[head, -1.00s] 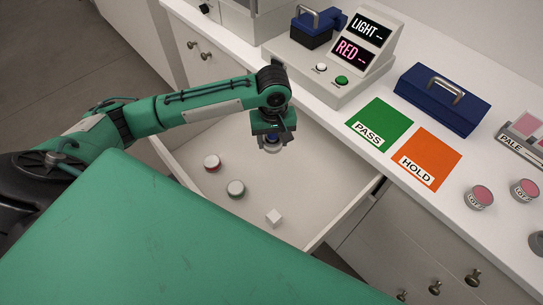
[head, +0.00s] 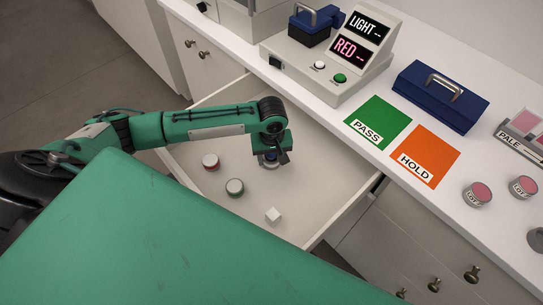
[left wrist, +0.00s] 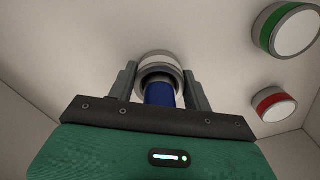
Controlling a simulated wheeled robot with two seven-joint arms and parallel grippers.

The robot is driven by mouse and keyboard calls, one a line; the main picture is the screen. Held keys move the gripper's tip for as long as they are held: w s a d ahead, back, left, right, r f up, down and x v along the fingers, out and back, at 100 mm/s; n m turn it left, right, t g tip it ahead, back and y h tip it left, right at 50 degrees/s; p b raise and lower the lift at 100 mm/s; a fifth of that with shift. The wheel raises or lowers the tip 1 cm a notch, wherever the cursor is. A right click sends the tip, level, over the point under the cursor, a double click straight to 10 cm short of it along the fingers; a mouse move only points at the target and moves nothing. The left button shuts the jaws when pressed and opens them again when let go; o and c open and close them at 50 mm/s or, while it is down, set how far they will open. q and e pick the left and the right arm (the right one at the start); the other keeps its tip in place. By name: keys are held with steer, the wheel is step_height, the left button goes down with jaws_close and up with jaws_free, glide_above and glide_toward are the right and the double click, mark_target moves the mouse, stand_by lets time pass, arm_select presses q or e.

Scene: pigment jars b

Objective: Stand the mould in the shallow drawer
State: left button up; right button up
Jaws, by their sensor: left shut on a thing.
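In the left wrist view the gripper (left wrist: 160,82) has one finger on each side of the blue stem of the mould (left wrist: 158,97), whose wider grey and whitish round part lies beyond. The mould looks about upright. I cannot tell whether it touches the drawer floor. My right gripper is not in view.
The counter holds a display box (head: 325,75), a green PASS mat (head: 378,120), an orange HOLD mat (head: 425,155) and a blue toolbox (head: 440,95).

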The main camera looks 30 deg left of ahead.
arm_select(q)
steer(key=o, duration=1.1)
steer(key=shift+f, duration=0.1)
steer(key=shift+r, duration=0.4)
step_height(320, 180, up, 12)
steer(key=shift+f, duration=0.25)
